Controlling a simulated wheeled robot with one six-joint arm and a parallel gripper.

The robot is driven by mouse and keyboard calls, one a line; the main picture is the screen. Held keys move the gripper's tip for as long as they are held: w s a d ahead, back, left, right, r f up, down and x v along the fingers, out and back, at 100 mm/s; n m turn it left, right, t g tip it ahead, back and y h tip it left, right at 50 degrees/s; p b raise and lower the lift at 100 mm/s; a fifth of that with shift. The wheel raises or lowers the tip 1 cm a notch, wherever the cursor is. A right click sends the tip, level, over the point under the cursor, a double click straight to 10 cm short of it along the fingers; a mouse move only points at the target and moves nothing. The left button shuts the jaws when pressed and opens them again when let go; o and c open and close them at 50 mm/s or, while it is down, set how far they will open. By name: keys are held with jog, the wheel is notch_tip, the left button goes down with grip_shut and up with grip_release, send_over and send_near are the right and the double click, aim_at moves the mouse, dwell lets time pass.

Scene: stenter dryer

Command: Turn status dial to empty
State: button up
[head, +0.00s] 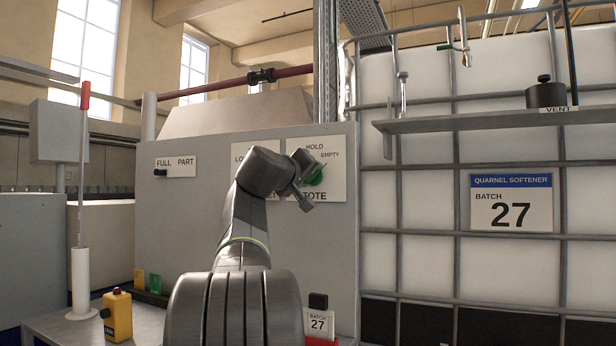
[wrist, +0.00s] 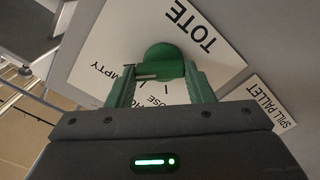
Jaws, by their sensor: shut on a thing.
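In the wrist view, the green fingers of my gripper (wrist: 161,78) are shut on the knob from both sides.
A FULL/PART switch (head: 160,172) is on the grey panel to the left. A second plate is mostly behind my arm. A caged white tank (head: 410,180) marked batch 27 stands right, with a shelf (head: 480,120). A yellow control box (head: 117,316) stands front left.

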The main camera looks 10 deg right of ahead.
jog(key=shift+f, duration=0.15)
jog(key=o, duration=1)
jog(key=shift+c, duration=0.2)
jog(key=b+v, duration=0.1)
jog(key=v, duration=1.2)
jog(key=shift+s+a+b, duration=0.25)
jog(key=shift+s+b, duration=0.05)
jog(key=shift+b, duration=0.05)
jog(key=p+x, duration=0.1)
jog(key=x, duration=1.3)
jog(key=shift+p, duration=0.35)
jog(key=shift+s+a, duration=0.1)
